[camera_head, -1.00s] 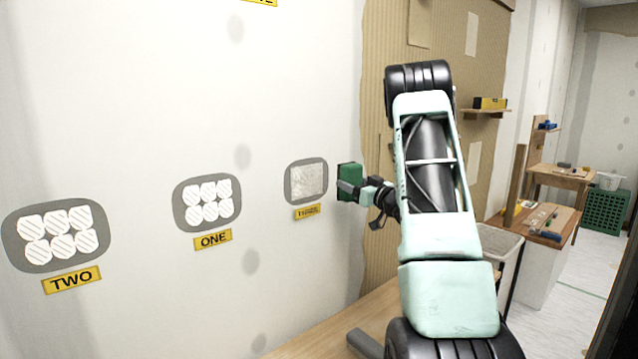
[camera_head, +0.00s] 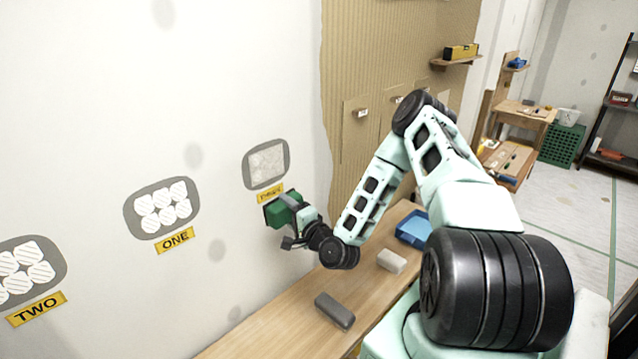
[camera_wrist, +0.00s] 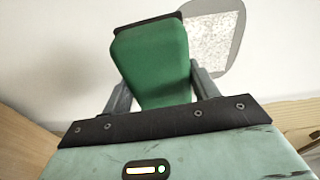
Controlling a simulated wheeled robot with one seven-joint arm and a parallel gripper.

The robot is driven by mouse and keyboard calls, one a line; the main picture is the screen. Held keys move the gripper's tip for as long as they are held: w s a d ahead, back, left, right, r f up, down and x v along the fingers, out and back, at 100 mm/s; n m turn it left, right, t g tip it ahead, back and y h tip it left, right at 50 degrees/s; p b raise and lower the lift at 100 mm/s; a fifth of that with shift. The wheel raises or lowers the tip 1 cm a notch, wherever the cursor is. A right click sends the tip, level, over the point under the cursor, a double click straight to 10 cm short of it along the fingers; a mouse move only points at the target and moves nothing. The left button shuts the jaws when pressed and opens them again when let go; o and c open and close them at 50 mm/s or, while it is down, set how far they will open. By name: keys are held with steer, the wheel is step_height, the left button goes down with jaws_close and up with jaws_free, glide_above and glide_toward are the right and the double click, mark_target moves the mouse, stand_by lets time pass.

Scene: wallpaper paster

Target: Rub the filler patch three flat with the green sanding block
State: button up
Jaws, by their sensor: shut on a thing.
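Patch three (camera_head: 267,164) is a grey rounded area on the white wall with a pale speckled square inside, above a yellow label (camera_head: 270,195). The square looks even, without the separate hatched blobs seen on patches one and two. My gripper (camera_head: 292,209) is shut on the green sanding block (camera_head: 277,212), just below and right of patch three. In the wrist view the green block (camera_wrist: 152,62) sits between the fingers, and patch three (camera_wrist: 214,38) shows beyond it to the right. The block looks apart from the patch; whether it touches the wall I cannot tell.
Patch one (camera_head: 162,208) and patch two (camera_head: 28,270) are to the left with hatched blobs. On the wooden bench (camera_head: 262,330) below lie a dark grey block (camera_head: 334,310), a pale block (camera_head: 391,261) and a blue tray (camera_head: 412,229). Brown corrugated board covers the wall at right.

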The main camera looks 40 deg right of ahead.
mark_target(258, 168)
steer(key=shift+s+a+r+m, duration=0.25)
steer(key=shift+a+r+m, duration=0.2)
steer(key=shift+m, duration=0.15)
steer(key=shift+f, duration=0.1)
steer(key=w+b, duration=0.1)
steer(key=w, duration=0.5)
steer(key=shift+w, duration=0.25)
steer(key=shift+w, duration=1.15)
stand_by(1.8)
steer(key=shift+r, duration=4.05)
steer(key=shift+r, duration=0.1)
